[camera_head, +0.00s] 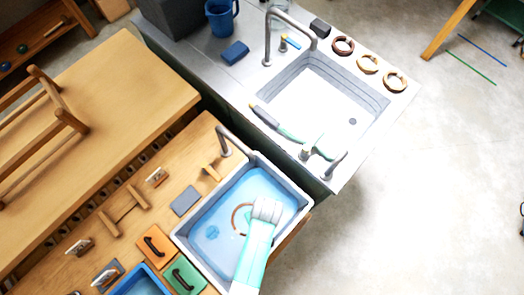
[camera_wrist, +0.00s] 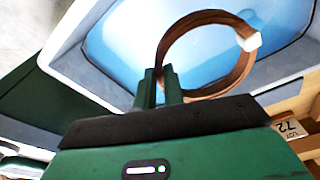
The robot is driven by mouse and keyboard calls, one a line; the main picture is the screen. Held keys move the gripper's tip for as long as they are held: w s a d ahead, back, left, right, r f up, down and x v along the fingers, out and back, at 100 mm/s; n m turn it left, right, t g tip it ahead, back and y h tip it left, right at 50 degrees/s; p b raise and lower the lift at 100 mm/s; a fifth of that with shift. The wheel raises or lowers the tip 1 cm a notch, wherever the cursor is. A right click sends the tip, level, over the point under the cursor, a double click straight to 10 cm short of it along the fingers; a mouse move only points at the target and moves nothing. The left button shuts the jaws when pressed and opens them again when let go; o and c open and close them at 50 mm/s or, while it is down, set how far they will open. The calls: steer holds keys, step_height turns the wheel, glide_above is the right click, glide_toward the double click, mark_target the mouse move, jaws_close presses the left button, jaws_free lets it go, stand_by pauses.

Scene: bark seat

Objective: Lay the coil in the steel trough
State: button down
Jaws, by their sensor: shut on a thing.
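A reddish-brown coil (camera_wrist: 238,72) with a white tag is pinched at its edge between the fingers of my gripper (camera_wrist: 160,86). In the head view the coil (camera_head: 235,216) shows as a partial ring over the blue-bottomed basin, partly hidden by my gripper (camera_head: 257,209). I cannot tell whether the coil touches the water or hangs above it. The steel trough (camera_head: 289,78) is the grey sink at the upper right in the head view, apart from my gripper. Its floor looks bright and empty except for a drain.
The pale-rimmed basin (camera_head: 184,240) surrounds the coil. A curved tap (camera_head: 228,142) stands at its back corner. A tall tap (camera_head: 268,35) and small fittings stand around the trough. A dark ring (camera_head: 343,39) and two tan rings lie on its right rim. A wooden bench lies left.

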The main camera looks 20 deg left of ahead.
step_height(320, 180, down, 10)
steer(key=b, duration=0.7)
steer(key=shift+f, duration=0.25)
steer(key=shift+a, duration=0.1)
steer(key=c, duration=1.1)
jaws_free()
steer(key=shift+r, duration=0.1)
step_height(320, 180, up, 14)
steer(key=p, duration=1.4)
